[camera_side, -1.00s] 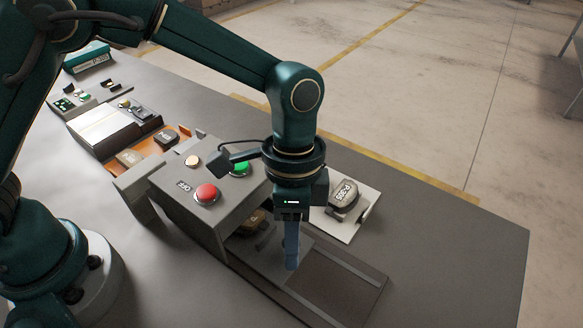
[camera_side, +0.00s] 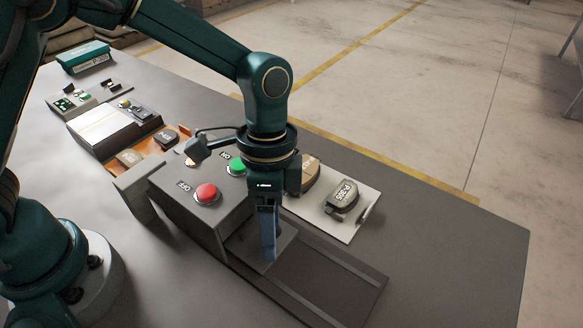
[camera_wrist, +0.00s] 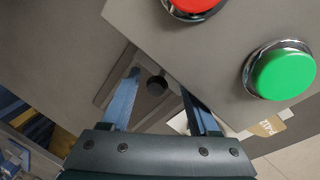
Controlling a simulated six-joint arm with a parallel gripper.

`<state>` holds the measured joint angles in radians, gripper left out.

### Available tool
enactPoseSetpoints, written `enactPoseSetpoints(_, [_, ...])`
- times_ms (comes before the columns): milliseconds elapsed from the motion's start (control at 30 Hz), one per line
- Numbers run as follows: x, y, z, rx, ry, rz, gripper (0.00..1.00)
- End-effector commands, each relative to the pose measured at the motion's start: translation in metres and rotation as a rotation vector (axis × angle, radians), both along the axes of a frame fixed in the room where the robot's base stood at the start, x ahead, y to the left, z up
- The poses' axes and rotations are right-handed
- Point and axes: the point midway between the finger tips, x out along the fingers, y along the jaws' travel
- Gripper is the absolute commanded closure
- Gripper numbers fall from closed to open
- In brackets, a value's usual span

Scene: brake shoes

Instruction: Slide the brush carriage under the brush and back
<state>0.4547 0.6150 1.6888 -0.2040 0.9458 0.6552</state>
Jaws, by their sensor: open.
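The brush carriage (camera_side: 286,240) is a grey plate at the near end of the box with the red and green buttons. In the side view it lies at the upper left end of a dark recessed track (camera_side: 325,278). My gripper (camera_side: 268,255) is pointed down over the carriage. In the wrist view my gripper (camera_wrist: 158,103) is open, with one blue finger on each side of a dark round knob (camera_wrist: 156,86) on the carriage. I cannot tell whether either finger touches the knob. The brush is hidden, and the space under the box is out of sight.
The button box (camera_side: 222,208) carries a red OFF button (camera_side: 206,194) and a green ON button (camera_side: 238,166). A white tray (camera_side: 352,232) behind the gripper holds brake shoes (camera_side: 343,195). An orange tray (camera_side: 150,148) with shoes lies left. The table's front right is clear.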

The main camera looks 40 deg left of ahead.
Motion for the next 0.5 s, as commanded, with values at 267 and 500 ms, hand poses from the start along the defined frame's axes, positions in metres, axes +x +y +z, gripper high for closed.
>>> enactPoseSetpoints(267, [0.006, 0.003, 0.031, -0.003, -0.006, 0.001, 0.39])
enactPoseSetpoints(500, [0.009, 0.006, 0.050, 0.000, -0.004, 0.000, 0.39])
